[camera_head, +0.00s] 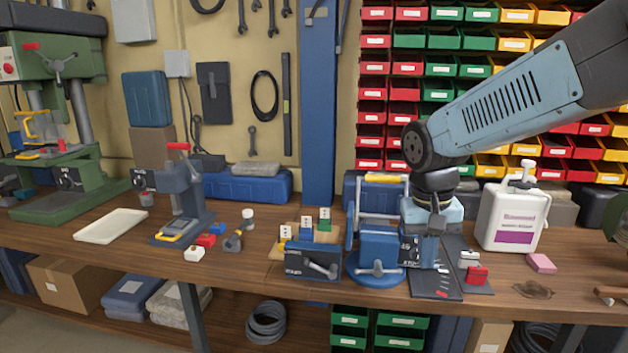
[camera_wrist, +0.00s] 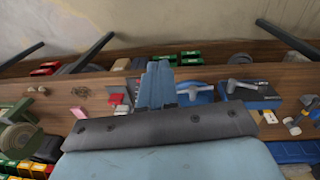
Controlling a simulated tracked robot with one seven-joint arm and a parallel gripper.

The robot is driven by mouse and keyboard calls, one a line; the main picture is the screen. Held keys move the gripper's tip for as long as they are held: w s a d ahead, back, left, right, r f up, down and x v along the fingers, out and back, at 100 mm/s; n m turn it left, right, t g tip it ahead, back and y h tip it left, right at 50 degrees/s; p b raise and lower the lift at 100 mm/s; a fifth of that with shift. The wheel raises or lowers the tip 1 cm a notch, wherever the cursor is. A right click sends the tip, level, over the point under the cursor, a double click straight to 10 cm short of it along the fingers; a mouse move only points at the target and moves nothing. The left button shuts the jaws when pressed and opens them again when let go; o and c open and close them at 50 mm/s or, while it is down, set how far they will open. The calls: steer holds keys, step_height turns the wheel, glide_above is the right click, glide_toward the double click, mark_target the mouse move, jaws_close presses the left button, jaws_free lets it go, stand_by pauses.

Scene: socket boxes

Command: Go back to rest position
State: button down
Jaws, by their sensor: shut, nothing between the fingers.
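My gripper (camera_head: 433,238) hangs fingers-down from the arm at the right of the vise, above the bench. It is shut and holds nothing. In the wrist view its narrow fingers (camera_wrist: 156,85) lie close together over the bench. Small labelled blocks in yellow, blue and green (camera_head: 307,233) stand on a wooden holder left of the vise, apart from my gripper. Small red, blue and white pieces (camera_head: 206,240) lie further left on the bench.
A blue vise (camera_head: 380,254) stands close left of my gripper; a blue box with a lever (camera_head: 312,264) is beside it. A white jug (camera_head: 511,218) and pink block (camera_head: 541,263) are to the right. A dark mat (camera_head: 434,284) lies below. A drill press (camera_head: 60,130) stands far left.

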steer(key=s+d+r+n+t+y, duration=0.1)
steer(key=s+d+r+t, duration=0.2)
steer(key=s+r+t, duration=0.2)
steer(key=shift+s+r, duration=1)
steer(key=shift+s, duration=0.25)
